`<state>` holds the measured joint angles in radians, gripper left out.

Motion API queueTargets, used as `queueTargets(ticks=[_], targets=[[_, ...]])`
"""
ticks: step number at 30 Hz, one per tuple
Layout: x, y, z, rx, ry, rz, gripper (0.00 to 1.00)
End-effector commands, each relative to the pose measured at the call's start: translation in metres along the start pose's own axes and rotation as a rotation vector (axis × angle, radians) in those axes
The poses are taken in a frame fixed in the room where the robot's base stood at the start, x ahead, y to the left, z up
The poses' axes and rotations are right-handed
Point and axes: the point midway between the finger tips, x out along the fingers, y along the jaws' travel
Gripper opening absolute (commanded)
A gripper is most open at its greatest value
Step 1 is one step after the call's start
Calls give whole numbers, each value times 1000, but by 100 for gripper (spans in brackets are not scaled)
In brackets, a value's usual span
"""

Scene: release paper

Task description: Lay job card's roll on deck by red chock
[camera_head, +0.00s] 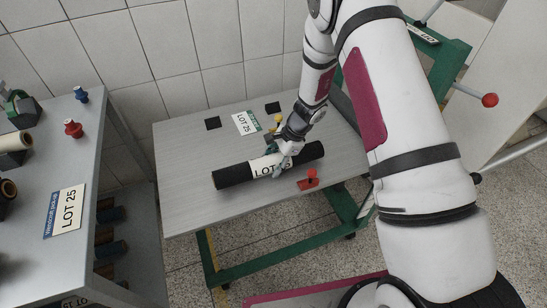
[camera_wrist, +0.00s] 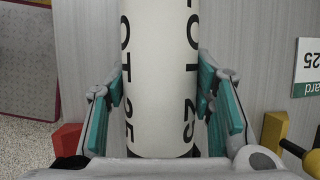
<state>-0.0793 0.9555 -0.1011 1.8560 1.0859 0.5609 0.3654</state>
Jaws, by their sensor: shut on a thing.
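The roll (camera_head: 234,174) is dark with a white middle band marked LOT 25. It lies lengthwise across the grey deck (camera_head: 190,212), on it or just above; I cannot tell which. My gripper (camera_head: 284,156) is shut on the roll's white band, one teal-padded finger on each side in the wrist view (camera_wrist: 160,70). The red chock (camera_head: 308,181) stands on the deck just in front of the roll's right half. It also shows at lower left in the wrist view (camera_wrist: 66,141). A LOT 25 card (camera_head: 66,211) with a blue strip is on the left bench.
A LOT 25 plate with a green strip (camera_head: 246,123) and a yellow chock (camera_wrist: 274,131) are on the deck behind the roll. The left bench (camera_head: 100,165) holds spools and red and blue knobs. The deck's left part is clear.

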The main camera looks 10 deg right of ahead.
Motion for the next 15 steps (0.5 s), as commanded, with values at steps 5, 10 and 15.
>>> queueTargets(ticks=[5, 10, 15], targets=[[7, 1, -3, 1, -1, 0, 6], [8, 1, -3, 0, -1, 0, 6], [7, 1, -3, 0, -1, 0, 6]])
